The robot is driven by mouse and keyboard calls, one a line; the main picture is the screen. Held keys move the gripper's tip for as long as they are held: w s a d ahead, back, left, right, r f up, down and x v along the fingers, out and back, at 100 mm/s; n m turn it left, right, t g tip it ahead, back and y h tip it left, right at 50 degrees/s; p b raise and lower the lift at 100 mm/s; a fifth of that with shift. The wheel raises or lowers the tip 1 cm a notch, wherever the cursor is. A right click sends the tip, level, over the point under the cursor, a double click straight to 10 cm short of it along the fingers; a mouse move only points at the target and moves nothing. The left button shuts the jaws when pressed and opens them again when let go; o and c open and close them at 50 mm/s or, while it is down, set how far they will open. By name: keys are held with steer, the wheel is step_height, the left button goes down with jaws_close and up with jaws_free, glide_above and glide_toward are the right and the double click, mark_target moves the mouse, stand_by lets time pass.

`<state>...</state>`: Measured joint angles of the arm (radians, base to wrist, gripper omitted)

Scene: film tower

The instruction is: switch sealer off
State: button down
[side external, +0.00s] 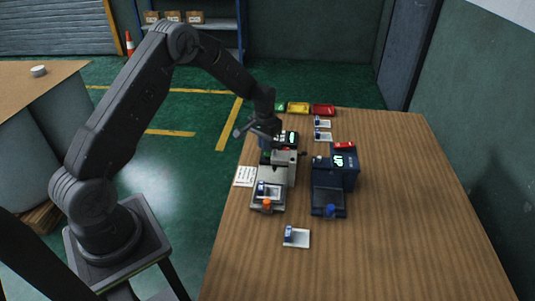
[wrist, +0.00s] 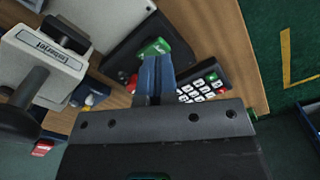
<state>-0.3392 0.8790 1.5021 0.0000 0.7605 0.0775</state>
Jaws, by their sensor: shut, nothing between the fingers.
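My gripper (side external: 262,132) is shut and empty, above the far left part of the wooden table. In the wrist view its blue fingertips (wrist: 156,64) lie close together, just in front of a green button (wrist: 155,47) on a dark box (wrist: 170,32). A red button (wrist: 132,84) shows on the left of the fingertips. I cannot tell whether the fingertips touch the box. A pale machine (wrist: 40,62) with lettering stands to the left; it is the beige machine (side external: 270,172) in the side view. I cannot tell which device is the sealer.
A keypad (wrist: 204,87) lies right of the fingertips. A dark blue machine (side external: 346,170) with a lit display stands right of the beige one. Green, yellow (side external: 298,107) and red (side external: 323,110) trays are at the back. A small blue-and-white piece (side external: 298,238) lies in front. The table's right side is clear.

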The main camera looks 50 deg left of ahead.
mark_target(265, 153)
steer(key=shift+f, duration=1.3)
stand_by(0.8)
steer(key=shift+r, duration=3.5)
